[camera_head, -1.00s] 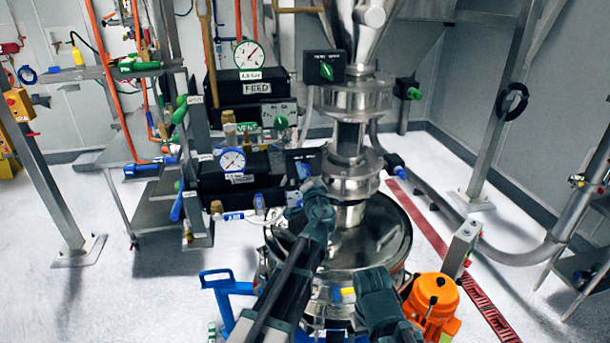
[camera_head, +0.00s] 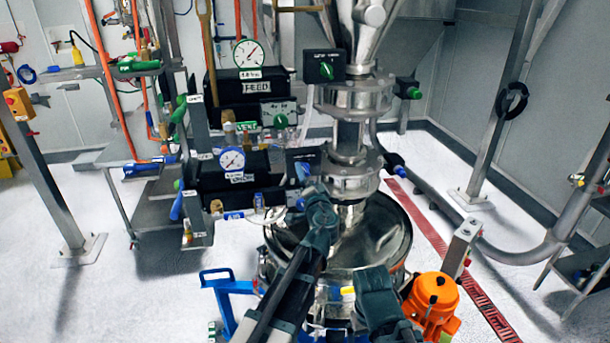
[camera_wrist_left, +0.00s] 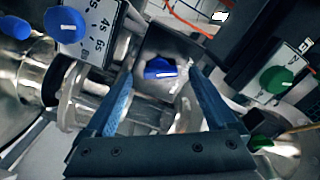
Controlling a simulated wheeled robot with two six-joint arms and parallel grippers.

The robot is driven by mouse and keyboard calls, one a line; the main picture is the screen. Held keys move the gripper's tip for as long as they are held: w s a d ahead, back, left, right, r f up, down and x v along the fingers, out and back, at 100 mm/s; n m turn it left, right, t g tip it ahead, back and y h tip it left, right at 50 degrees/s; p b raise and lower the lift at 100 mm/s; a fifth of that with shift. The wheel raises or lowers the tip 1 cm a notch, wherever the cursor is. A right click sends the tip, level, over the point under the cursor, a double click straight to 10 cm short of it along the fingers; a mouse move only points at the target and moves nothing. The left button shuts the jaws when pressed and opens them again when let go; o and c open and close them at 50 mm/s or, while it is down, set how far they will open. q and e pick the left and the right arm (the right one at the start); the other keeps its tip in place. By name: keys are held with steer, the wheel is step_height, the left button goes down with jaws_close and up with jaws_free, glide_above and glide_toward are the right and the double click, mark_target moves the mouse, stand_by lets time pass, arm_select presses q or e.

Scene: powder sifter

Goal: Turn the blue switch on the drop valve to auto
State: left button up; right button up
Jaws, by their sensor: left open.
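A black box (camera_head: 305,157) with a blue switch (camera_head: 302,172) stands beside the steel valve column in the head view. My left gripper (camera_head: 308,194) is just below and in front of that box, partly hiding it. In the left wrist view my left gripper (camera_wrist_left: 161,80) is open, with blue-lined fingers apart. A blue knob (camera_wrist_left: 160,68) with a white mark shows between and beyond the fingers; I see no contact. Another blue knob (camera_wrist_left: 65,24) sits on a white marked panel at upper left. The switch's labels are not readable in the head view.
A green switch (camera_head: 326,70) on a black box is above. A green knob (camera_wrist_left: 277,79) is at the right of the wrist view. The steel column (camera_head: 350,140) is close on the right. An orange motor (camera_head: 432,300) stands at lower right. Open floor lies left.

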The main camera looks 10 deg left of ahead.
mark_target(305, 169)
arm_select(q)
steer(key=v, duration=1.1)
steer(key=x, duration=1.3)
steer(key=shift+w, duration=0.35)
steer(key=shift+a, duration=0.1)
steer(key=m, duration=0.6)
steer(key=shift+r+m, duration=0.2)
steer(key=shift+m, duration=0.1)
steer(key=m, duration=0.5)
steer(key=shift+m, duration=0.3)
stand_by(0.9)
